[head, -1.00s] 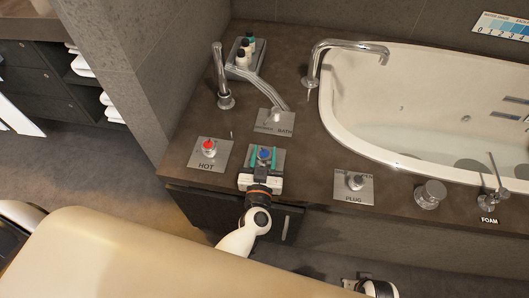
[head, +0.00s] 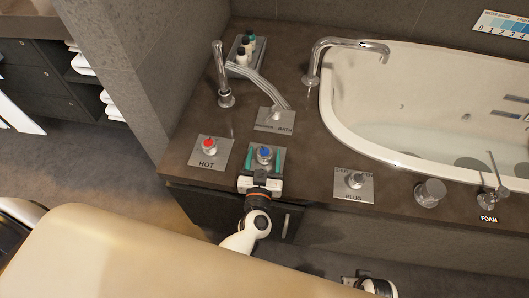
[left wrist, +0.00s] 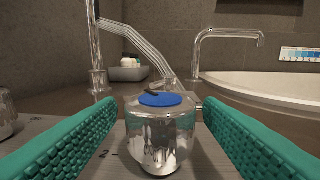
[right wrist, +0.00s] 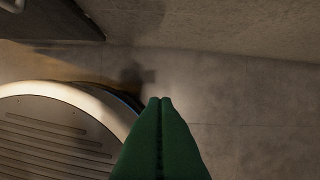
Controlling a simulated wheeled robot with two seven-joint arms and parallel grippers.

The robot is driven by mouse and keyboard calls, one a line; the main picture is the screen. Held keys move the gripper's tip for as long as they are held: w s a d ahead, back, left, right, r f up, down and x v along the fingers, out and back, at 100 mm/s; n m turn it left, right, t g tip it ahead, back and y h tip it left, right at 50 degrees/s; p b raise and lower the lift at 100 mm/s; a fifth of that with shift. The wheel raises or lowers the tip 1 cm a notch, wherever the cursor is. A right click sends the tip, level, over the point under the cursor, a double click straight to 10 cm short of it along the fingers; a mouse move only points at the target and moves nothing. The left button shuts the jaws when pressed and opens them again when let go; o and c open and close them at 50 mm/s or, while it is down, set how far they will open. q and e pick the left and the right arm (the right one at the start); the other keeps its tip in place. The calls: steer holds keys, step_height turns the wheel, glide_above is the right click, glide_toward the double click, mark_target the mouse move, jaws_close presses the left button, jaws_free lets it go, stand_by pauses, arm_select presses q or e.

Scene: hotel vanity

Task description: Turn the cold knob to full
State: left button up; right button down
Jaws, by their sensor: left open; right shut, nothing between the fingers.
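The cold knob (head: 264,153) is a chrome knob with a blue cap on a metal plate at the counter's front edge. In the left wrist view the knob (left wrist: 160,135) stands upright in the middle, with a dark mark at the left of its blue cap. My left gripper (head: 264,160) is open, with one green finger on each side of the knob. In the left wrist view gaps show between the fingers (left wrist: 160,118) and the knob. My right gripper (right wrist: 160,100) is shut and empty, pointing over the floor away from the counter.
The red-capped hot knob (head: 209,147) is just left of the cold knob. The shower/bath lever (head: 275,117) stands behind it. The plug knob (head: 355,181) is to the right. A tall spout (head: 345,45) reaches over the bathtub (head: 420,85). Bottles stand in a tray at the back.

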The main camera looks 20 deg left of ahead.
arm_select(q)
steer(key=s+d, duration=0.2)
steer(key=s, duration=0.8)
steer(key=shift+s+p, duration=0.35)
steer(key=shift+p, duration=0.1)
arm_select(e)
steer(key=f, duration=0.1)
steer(key=s+f, duration=0.2)
steer(key=f, duration=0.1)
steer(key=shift+d, duration=0.15)
